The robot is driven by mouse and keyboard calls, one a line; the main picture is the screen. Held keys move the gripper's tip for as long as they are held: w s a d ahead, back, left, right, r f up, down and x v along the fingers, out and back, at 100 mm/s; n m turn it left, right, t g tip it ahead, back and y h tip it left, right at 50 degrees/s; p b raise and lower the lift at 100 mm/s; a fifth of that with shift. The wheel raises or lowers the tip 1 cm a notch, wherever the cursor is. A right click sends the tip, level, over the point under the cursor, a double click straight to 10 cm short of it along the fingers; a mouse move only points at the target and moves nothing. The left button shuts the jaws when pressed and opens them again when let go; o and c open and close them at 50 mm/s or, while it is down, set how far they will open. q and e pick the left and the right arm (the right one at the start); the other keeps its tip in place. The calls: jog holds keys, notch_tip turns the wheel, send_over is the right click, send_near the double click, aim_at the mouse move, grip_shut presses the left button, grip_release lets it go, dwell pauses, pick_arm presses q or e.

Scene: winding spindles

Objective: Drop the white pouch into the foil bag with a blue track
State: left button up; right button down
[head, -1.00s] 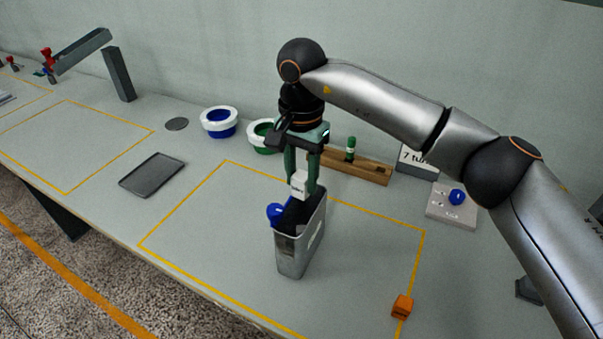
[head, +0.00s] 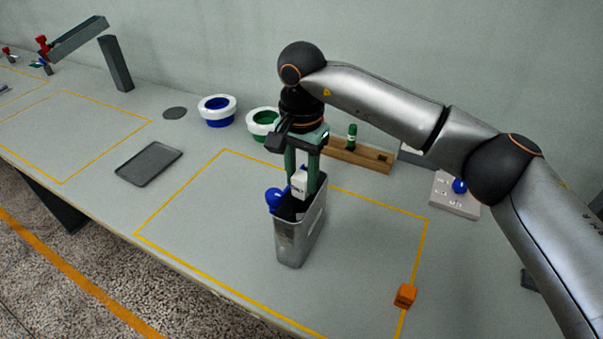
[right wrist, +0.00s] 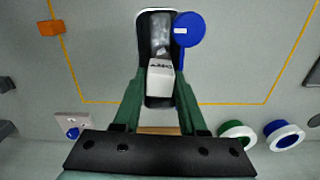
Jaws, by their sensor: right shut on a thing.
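The white pouch (head: 299,182), a small block with dark print, is held by my right gripper (head: 302,172) above the mouth of the foil bag (head: 291,246). The right wrist view shows the pouch (right wrist: 160,77) between the green fingers of the right gripper (right wrist: 160,98), over the bag. The bag is silver, upright and open at the top, with a dark inner side. A round blue part (head: 274,198) sits at its left rim, and it also shows in the right wrist view (right wrist: 188,29) with a blue strip running from it. My left gripper is out of view.
An orange cube (head: 405,295) lies at the yellow outline's front right corner. Behind stand a blue-and-white ring (head: 218,110), a green-and-white ring (head: 258,121) and a wooden block (head: 360,155) with a green peg. A grey tray (head: 149,163) lies to the left. Table around the bag is clear.

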aim_at(302, 176)
jog(key=shift+f, duration=0.45)
jog(key=shift+c, duration=1.9)
grip_release()
jog(key=shift+r, duration=0.1)
jog(key=shift+r+p, duration=1.55)
jog(key=shift+r, duration=1)
jog(key=shift+s+f, duration=0.1)
